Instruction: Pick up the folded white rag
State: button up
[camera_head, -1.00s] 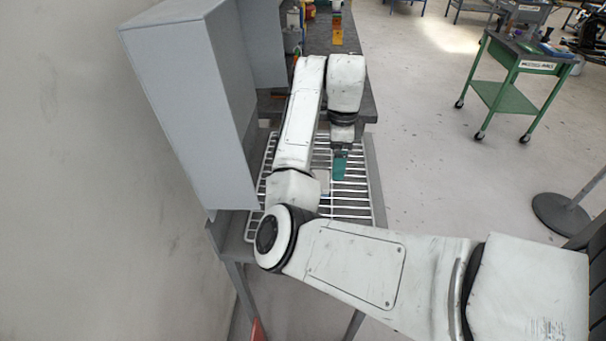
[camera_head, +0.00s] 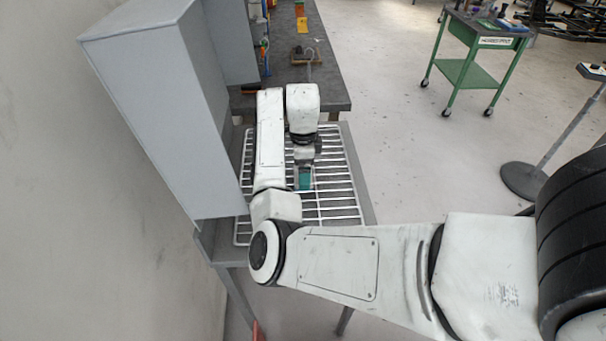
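My gripper (camera_head: 305,179), with teal fingers, points down over the white wire rack (camera_head: 338,208) on the grey stand. The fingers are seen from behind and above, so their gap does not show. I cannot make out the folded white rag in this view. My white arm covers the left and middle part of the rack and may hide it. Whether anything is between the fingers cannot be told.
A tall grey cabinet (camera_head: 150,110) stands close on the left of my arm. A dark bench (camera_head: 325,85) with small items lies beyond the rack. A green cart (camera_head: 470,70) and a post on a round base (camera_head: 525,180) stand to the right on open floor.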

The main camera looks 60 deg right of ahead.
jog(key=shift+f, duration=1.05)
jog(key=shift+r, duration=0.1)
jog(key=c, duration=0.9)
